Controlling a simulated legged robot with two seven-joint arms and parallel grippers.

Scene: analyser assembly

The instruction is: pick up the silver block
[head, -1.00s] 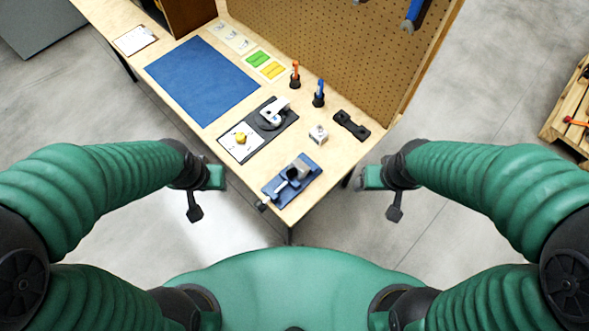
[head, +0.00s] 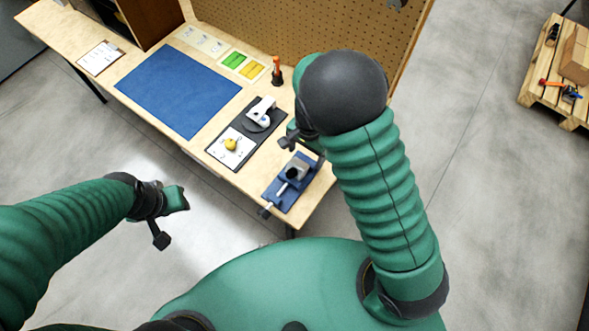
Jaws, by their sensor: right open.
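The silver block is not visible now; my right arm and gripper cover the area of the bench where it stood in the earlier frame. My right gripper (head: 302,140) is over the right end of the bench, just behind the blue vise (head: 292,182). Its jaws are open, though the dark wrist hides much of them, and I cannot tell how far it is from the block. My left gripper (head: 176,199) hangs over the floor in front of the bench, away from the objects. Its jaw state is unclear.
A dark plate with a white clamp-like part (head: 261,111) and a white card with a yellow piece (head: 231,145) lie left of the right gripper. A blue mat (head: 178,90) covers the bench's middle. An orange-handled tool (head: 277,72) stands near the pegboard (head: 300,30).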

